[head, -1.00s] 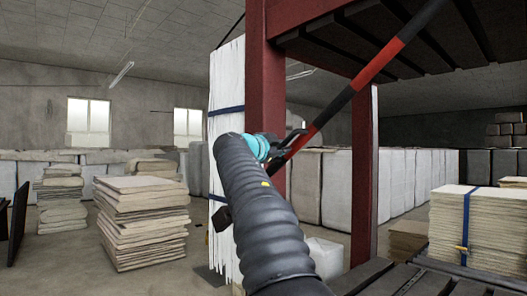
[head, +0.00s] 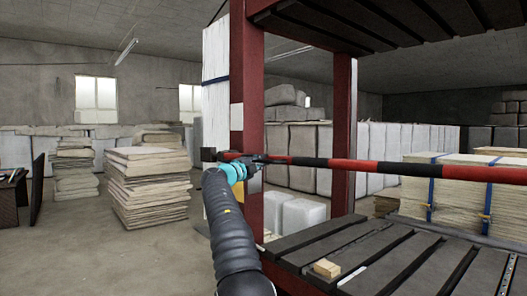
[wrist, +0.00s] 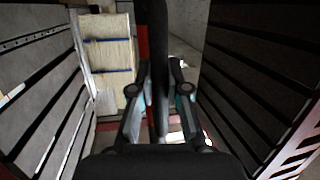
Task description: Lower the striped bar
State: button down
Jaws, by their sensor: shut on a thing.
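The striped bar (head: 345,164), banded red and black, lies almost level across the front of the red rack, running from its left post out past the right edge of the head view. My gripper (head: 251,164) is shut on the bar near its left end, beside the rack's left post. In the wrist view the bar (wrist: 152,45) runs up from between the fingers of my gripper (wrist: 160,92). The fingertips are partly hidden by the bar and the dark gripper body.
The red rack post (head: 246,95) stands close behind my gripper. A slatted dark shelf (head: 345,250) lies below the bar, with a small wooden block (head: 327,268) on it. Strapped stacks (head: 462,190) stand at right. Open floor lies left, around a sheet stack (head: 150,188).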

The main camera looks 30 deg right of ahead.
jog(key=shift+s+d+f+m, duration=0.15)
jog(key=shift+f+m, duration=0.35)
jog(key=shift+f, duration=0.75)
jog(key=shift+f, duration=0.15)
jog(key=c, duration=1.1)
grip_release()
jog(key=shift+b, duration=0.3)
jog(key=shift+c, duration=0.2)
jog(key=shift+r, duration=0.2)
